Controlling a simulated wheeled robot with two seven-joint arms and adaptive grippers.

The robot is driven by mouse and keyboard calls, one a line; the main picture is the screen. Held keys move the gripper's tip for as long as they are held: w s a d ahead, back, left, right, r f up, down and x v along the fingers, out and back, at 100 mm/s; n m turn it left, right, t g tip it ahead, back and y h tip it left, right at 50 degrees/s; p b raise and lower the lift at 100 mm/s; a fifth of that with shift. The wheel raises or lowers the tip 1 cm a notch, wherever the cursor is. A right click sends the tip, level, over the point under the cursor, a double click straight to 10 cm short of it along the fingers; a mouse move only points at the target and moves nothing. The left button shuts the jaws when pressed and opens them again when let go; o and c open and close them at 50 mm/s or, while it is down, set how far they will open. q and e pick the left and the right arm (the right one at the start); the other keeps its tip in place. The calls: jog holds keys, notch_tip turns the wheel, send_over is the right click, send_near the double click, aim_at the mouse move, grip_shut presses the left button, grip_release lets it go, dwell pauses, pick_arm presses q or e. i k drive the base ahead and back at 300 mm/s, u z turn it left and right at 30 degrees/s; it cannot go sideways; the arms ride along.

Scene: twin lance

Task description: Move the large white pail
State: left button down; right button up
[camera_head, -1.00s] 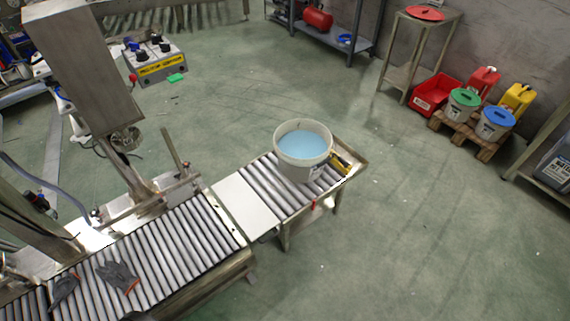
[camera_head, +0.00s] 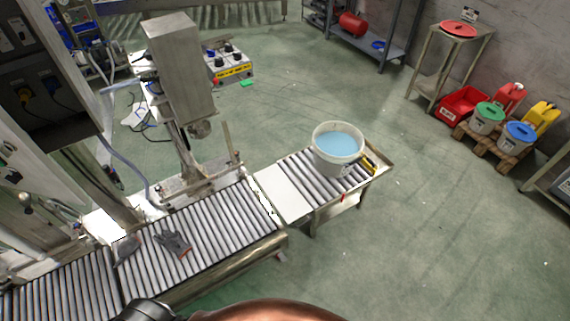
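The large white pail (camera_head: 338,151) stands upright on the short end section of the roller conveyor, right of centre in the head view. It is open at the top and holds light blue liquid. A yellow and black object (camera_head: 369,165) lies just to its right on the conveyor end. Neither of my grippers shows. A dark rounded part and a copper-coloured curved part, perhaps of my own arms, show at the bottom edge, well apart from the pail.
The roller conveyor (camera_head: 222,229) runs from lower left to the pail, with grey gloves (camera_head: 173,244) on it. A steel machine column (camera_head: 180,68) stands beside it. Lidded pails, green (camera_head: 487,118) and blue (camera_head: 517,137), sit on a pallet at right. The floor right of the conveyor is clear.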

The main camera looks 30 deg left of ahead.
aim_at(337, 141)
jog(key=u, duration=0.25)
jog(key=k, duration=0.2)
jog(key=z, duration=0.8)
jog(key=i, duration=0.7)
jog(key=z, duration=0.8)
jog(key=i, duration=0.8)
jog(key=u, duration=0.1)
